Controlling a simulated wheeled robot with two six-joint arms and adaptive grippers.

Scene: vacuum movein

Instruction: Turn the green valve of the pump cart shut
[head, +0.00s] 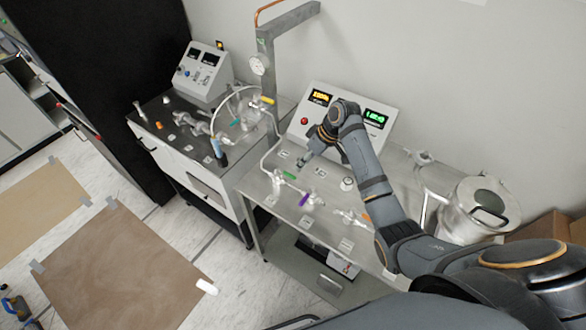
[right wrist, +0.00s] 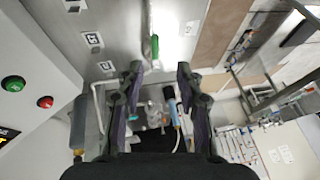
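The green valve handle (head: 290,175) is a short green bar on the glass tubing over the steel top of the pump cart (head: 335,202). In the right wrist view the green handle (right wrist: 154,46) lies beyond the fingertips, roughly between their lines and apart from both. My right gripper (head: 305,158) is just above and behind the handle in the head view. In the right wrist view my right gripper (right wrist: 158,74) is open, with nothing between its fingers. My left gripper is out of view.
A purple-handled valve (head: 304,199) stands close by on the same tubing. Behind is a console (head: 343,110) with lit displays. A metal pot (head: 480,207) is at the right. A second cart (head: 185,150) with glassware stands at the left. Brown sheets (head: 120,265) lie on the floor.

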